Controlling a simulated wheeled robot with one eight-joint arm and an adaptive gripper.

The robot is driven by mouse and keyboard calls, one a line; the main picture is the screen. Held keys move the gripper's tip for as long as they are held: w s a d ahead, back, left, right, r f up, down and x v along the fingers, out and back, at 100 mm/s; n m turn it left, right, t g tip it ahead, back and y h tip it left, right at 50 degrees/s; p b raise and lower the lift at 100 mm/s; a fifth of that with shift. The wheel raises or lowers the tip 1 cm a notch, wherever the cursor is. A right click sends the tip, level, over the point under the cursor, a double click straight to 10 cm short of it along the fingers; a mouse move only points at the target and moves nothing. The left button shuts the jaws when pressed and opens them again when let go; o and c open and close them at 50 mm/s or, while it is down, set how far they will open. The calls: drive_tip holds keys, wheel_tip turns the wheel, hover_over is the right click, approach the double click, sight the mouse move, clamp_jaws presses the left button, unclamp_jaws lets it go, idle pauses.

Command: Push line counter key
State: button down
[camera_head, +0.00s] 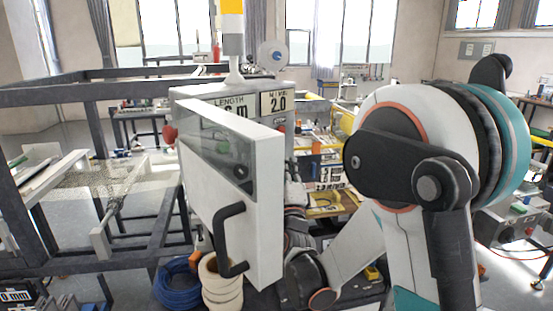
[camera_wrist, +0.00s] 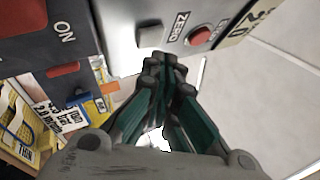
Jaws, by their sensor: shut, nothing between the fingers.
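The grey control box (camera_head: 190,97) carries "LENGTH" and "2.0" labels in the head view; its hinged door (camera_head: 235,190) stands in front of much of it. I cannot tell for sure which one is the line counter key. My gripper (camera_wrist: 168,62) is shut and empty, its fingertips just below the grey key in the picture. Contact with it cannot be made out. In the head view my gripper is mostly hidden by the door.
The door's black handle (camera_head: 228,240) juts towards the head camera. A dark frame (camera_head: 90,95) stands at left. A blue coil (camera_head: 177,285) and a cream roll (camera_head: 222,287) sit below the door. A red switch (camera_wrist: 62,71) is at left in the wrist view.

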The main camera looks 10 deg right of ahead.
drive_tip(key=shift+w+a, duration=0.1)
drive_tip(key=shift+w, duration=0.05)
drive_tip(key=shift+w+a, duration=0.1)
drive_tip(key=shift+w, duration=0.1)
idle(0.3)
drive_tip(key=shift+w+a+b, duration=0.2)
drive_tip(key=shift+w+b, duration=0.1)
drive_tip(key=shift+w, duration=0.05)
idle(0.7)
drive_tip(key=shift+s+d, duration=0.4)
drive_tip(key=shift+s, duration=0.3)
idle(0.4)
drive_tip(key=s, duration=0.1)
drive_tip(key=s+d, duration=0.1)
drive_tip(key=s, duration=0.1)
drive_tip(key=s+d+b, duration=0.1)
drive_tip(key=shift+s+d, duration=0.15)
drive_tip(key=shift+d, duration=0.1)
idle(0.6)
